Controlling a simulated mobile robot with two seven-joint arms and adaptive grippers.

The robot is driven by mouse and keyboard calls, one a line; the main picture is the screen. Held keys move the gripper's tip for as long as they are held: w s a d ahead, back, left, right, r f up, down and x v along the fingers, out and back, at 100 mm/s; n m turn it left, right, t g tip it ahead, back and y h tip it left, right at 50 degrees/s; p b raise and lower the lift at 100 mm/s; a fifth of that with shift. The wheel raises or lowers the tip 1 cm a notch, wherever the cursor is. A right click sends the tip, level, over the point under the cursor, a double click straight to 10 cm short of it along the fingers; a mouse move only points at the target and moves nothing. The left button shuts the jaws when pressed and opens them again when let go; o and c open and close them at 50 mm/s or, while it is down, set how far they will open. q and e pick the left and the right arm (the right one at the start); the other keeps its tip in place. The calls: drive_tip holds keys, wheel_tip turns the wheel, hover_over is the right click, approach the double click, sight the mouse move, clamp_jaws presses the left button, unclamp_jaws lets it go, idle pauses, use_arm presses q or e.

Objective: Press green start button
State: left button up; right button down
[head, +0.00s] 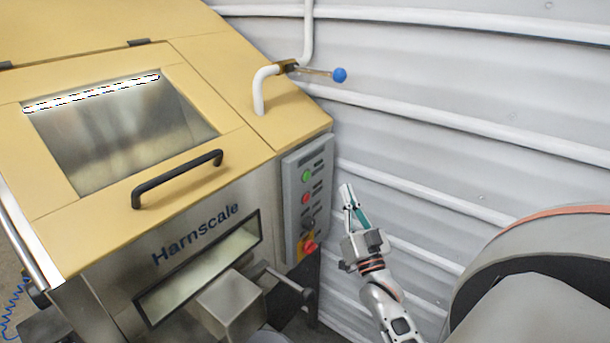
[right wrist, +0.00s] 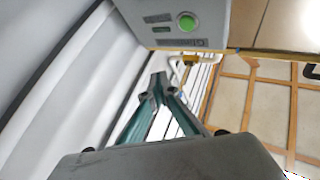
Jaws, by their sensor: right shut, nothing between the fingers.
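The green start button (head: 307,175) is the upper button on the grey control panel (head: 292,203), on the right side of the hopper machine. In the right wrist view the green button (right wrist: 187,22) shows at the top, on the panel face (right wrist: 207,9). My right gripper (head: 347,189) is shut and empty. It is to the right of the panel in the head view, apart from the button. In the right wrist view its fingertips (right wrist: 158,77) meet below the button. My left gripper is not in view.
A black handle (head: 178,178) is on the yellow lid. A blue-knobbed valve lever (head: 339,75) sticks out above. The corrugated wall (head: 430,150) stands behind my right gripper.

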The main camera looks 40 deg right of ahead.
sight(307, 176)
drive_tip(key=w+a+b, duration=0.2)
drive_tip(key=w, duration=0.6)
drive_tip(key=shift+w+a+b, duration=0.25)
drive_tip(key=shift+a+b, duration=0.05)
drive_tip(key=shift+b, duration=0.1)
idle(0.5)
idle(0.7)
drive_tip(key=shift+w, duration=0.2)
drive_tip(key=shift+w+a, duration=0.1)
drive_tip(key=shift+w, duration=0.1)
